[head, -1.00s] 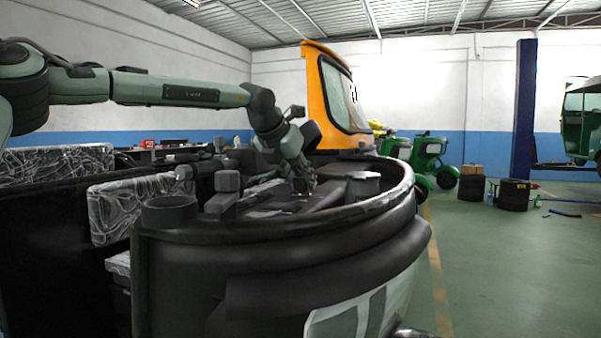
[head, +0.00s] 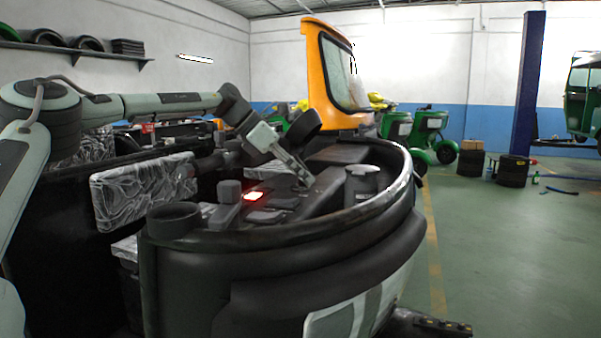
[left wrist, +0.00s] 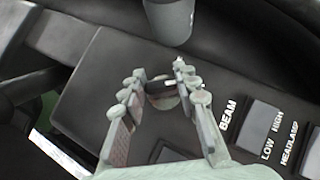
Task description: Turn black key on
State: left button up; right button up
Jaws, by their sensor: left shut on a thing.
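The black key (left wrist: 160,88) sits on the dark dashboard (left wrist: 95,75) in a round lock, between my left fingertips in the left wrist view. My left gripper (left wrist: 160,76) is shut on it, with a finger on each side. In the head view my left gripper (head: 304,182) reaches down to the dashboard from the upper left, and the key is too small to make out. A red light (head: 254,196) glows on the dashboard to the left of my gripper. My right gripper is not in view.
Switches (left wrist: 262,125) marked BEAM and HEADLAMP lie to the right of the key. A dark cylinder (left wrist: 170,20) stands just beyond it. The dark curved front rim (head: 330,226) surrounds the dashboard. A plastic-wrapped seat (head: 145,190) stands at the left.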

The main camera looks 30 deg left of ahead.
pick_arm(q)
jog(key=shift+f+m+h, duration=0.1)
jog(key=shift+m+h, duration=0.2)
jog(key=shift+m, duration=0.3)
jog(key=o, duration=1.2)
jog(key=shift+a, duration=0.1)
jog(key=v, duration=1.2)
jog(key=shift+w, duration=0.2)
